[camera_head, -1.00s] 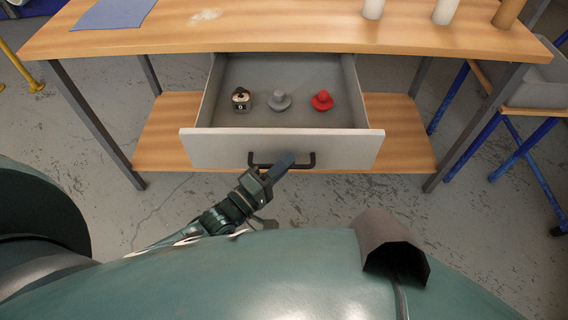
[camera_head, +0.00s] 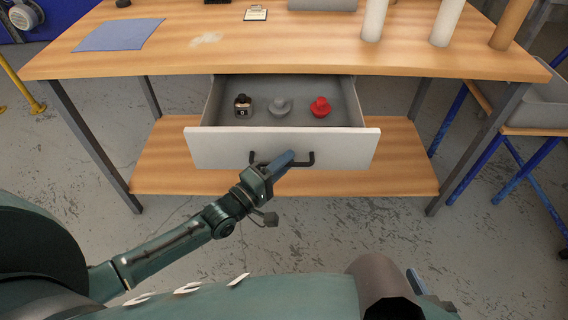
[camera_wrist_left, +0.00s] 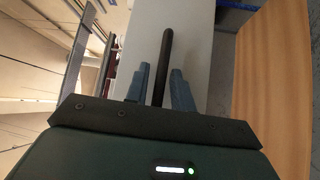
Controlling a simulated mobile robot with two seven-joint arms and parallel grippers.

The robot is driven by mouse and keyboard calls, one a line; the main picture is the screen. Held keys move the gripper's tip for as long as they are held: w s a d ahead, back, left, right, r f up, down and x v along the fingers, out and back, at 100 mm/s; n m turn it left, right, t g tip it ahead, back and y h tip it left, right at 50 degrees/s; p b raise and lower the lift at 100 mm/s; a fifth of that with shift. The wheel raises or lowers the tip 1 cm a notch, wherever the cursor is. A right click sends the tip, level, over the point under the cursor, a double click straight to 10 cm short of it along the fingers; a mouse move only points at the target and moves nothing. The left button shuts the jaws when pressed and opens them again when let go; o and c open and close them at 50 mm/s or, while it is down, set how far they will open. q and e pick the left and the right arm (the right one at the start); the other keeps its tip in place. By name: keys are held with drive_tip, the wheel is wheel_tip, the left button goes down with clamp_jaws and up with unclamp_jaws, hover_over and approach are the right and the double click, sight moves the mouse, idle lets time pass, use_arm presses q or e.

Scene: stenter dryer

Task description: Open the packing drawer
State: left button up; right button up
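The packing drawer (camera_head: 225,147) stands pulled out from under the wooden table, its grey inside showing. A dark bar handle (camera_head: 312,159) runs across its pale front. My left gripper (camera_head: 284,160) is at this handle. In the left wrist view the handle bar (camera_wrist_left: 165,60) passes between the two blue fingers (camera_wrist_left: 160,75). The fingers are apart, with narrow gaps beside the bar. A small dark-and-cream object (camera_head: 243,105), a grey knobbed piece (camera_head: 280,107) and a red knobbed piece (camera_head: 320,107) sit in the drawer. My right gripper is not clearly seen.
The wooden table (camera_head: 270,58) carries a blue cloth (camera_head: 118,35) and upright rolls at the right. Its lower shelf (camera_head: 400,178) lies beneath the drawer. A blue-legged stand (camera_head: 530,165) with a grey bin is at the right. The floor in front is clear.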

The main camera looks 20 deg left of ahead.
use_arm(q)
drive_tip(key=shift+o, duration=0.6)
drive_tip(key=shift+s+a, duration=0.1)
drive_tip(key=shift+s, duration=0.15)
drive_tip(key=v, duration=1.2)
drive_tip(key=shift+s+a, duration=0.2)
drive_tip(key=shift+s, duration=0.05)
drive_tip(key=shift+r, duration=0.1)
